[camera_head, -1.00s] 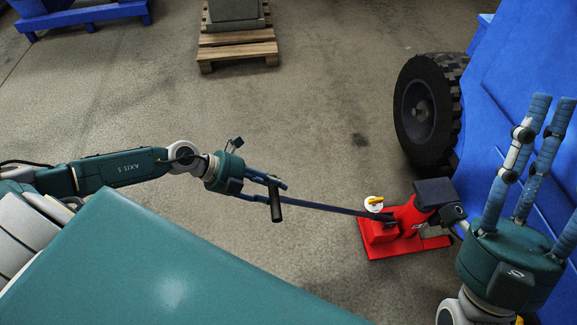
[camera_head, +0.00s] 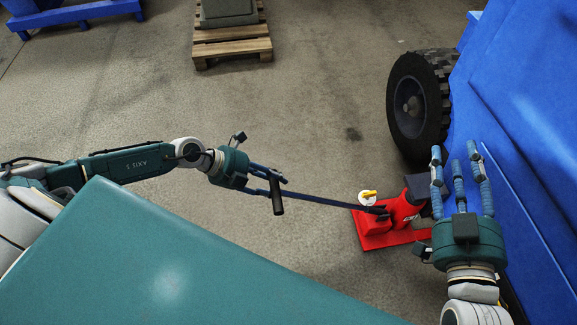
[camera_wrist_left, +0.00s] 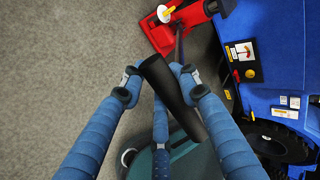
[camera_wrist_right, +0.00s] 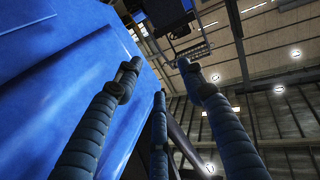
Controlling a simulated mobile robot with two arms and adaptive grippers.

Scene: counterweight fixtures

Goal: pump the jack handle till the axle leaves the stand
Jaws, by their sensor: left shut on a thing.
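The red jack (camera_head: 376,238) stands on the floor by the blue vehicle, with a yellow-tipped white knob (camera_head: 368,195) on it. Its long thin handle (camera_head: 320,201) slopes to a black crosswise grip (camera_head: 277,197). My left gripper (camera_head: 274,181) is shut on this grip; the left wrist view shows the black grip (camera_wrist_left: 172,95) between its blue fingers. My right gripper (camera_head: 456,161) is open and empty, fingers upward, in front of the vehicle's side; its spread fingers also show in the right wrist view (camera_wrist_right: 163,80). I cannot make out the axle or stand.
A large black tyre (camera_head: 433,80) and the blue vehicle body (camera_head: 530,110) bound the right side. A wooden pallet with a grey block (camera_head: 232,47) and a blue frame (camera_head: 80,14) are at the back. The concrete floor between is clear.

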